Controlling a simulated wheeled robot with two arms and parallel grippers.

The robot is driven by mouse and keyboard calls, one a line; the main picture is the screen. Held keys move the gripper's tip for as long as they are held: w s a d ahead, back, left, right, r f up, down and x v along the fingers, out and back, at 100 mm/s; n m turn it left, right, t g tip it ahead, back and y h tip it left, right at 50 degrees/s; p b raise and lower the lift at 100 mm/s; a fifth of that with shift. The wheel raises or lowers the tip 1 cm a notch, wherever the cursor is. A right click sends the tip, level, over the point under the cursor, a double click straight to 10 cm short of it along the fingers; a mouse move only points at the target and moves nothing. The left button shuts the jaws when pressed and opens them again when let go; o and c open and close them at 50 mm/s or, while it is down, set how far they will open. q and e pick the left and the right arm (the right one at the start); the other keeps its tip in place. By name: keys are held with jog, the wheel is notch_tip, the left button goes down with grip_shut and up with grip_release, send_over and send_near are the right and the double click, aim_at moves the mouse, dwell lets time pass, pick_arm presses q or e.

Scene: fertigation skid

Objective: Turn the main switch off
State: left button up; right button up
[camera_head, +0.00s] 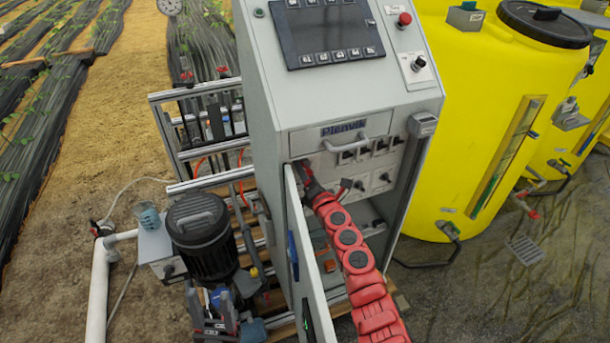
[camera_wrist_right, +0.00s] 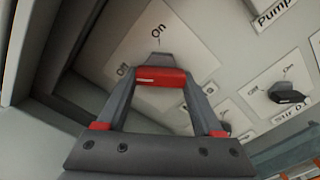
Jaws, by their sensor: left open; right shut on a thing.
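The main switch (camera_wrist_right: 172,62) is a dark knob on a white plate in the right wrist view. "On" is printed above it and "Off" at its left; its name label is hidden. My right gripper (camera_wrist_right: 160,77) is shut on the knob, and its red pads hide most of it, so its exact angle is unclear. In the head view my red right arm reaches into the open cabinet, with the right gripper (camera_head: 308,180) at the panel's left side. My left gripper (camera_head: 210,299) is open and empty at the lower left, in front of the pump.
The open cabinet door (camera_head: 307,265) stands close left of my right arm. More knobs share the panel, including one dark knob (camera_wrist_right: 287,95) at the right. A black pump motor (camera_head: 203,235) stands left of the cabinet, yellow tanks (camera_head: 480,130) to the right.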

jog(key=shift+f+n+b, duration=0.1)
jog(key=shift+n+b, duration=0.2)
jog(key=shift+n, duration=0.5)
jog(key=o, duration=1.4)
jog(key=shift+c, duration=0.2)
jog(key=shift+s, duration=0.1)
